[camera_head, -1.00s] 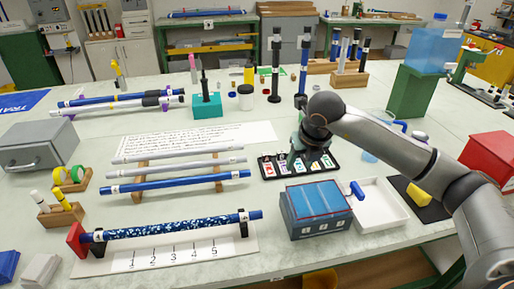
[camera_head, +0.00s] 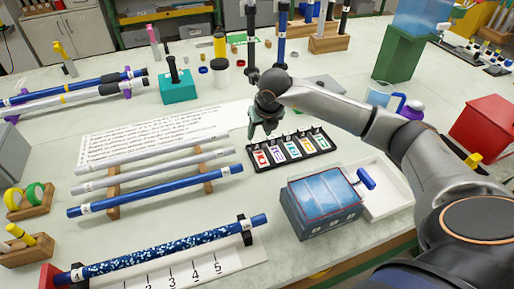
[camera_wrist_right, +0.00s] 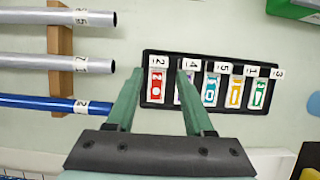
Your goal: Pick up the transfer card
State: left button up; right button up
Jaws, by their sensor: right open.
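A black card tray (camera_head: 318,153) holds several small upright cards in a row, each with a numbered white tag. They are red, purple, blue, orange and green; I cannot tell which is called the transfer card. My right gripper (camera_head: 262,128) is open and empty above the tray's left end. In the right wrist view, the gripper (camera_wrist_right: 157,80) has its fingers on either side of the red card (camera_wrist_right: 157,86), tagged 2. That card also shows in the head view (camera_head: 261,158). The right finger partly covers the purple card (camera_wrist_right: 187,92). Contact cannot be told. My left gripper is not in view.
A blue-grey box (camera_head: 322,205) and a white tray (camera_head: 388,196) stand in front of the card tray. Grey and blue rods on a wooden rack (camera_head: 113,198) lie to its left. A written sheet (camera_head: 150,137) lies behind the rods.

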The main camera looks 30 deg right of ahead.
aim_at(256, 141)
jog(key=x, duration=0.6)
jog(key=shift+a, duration=0.1)
jog(key=shift+r, duration=0.1)
grip_shut()
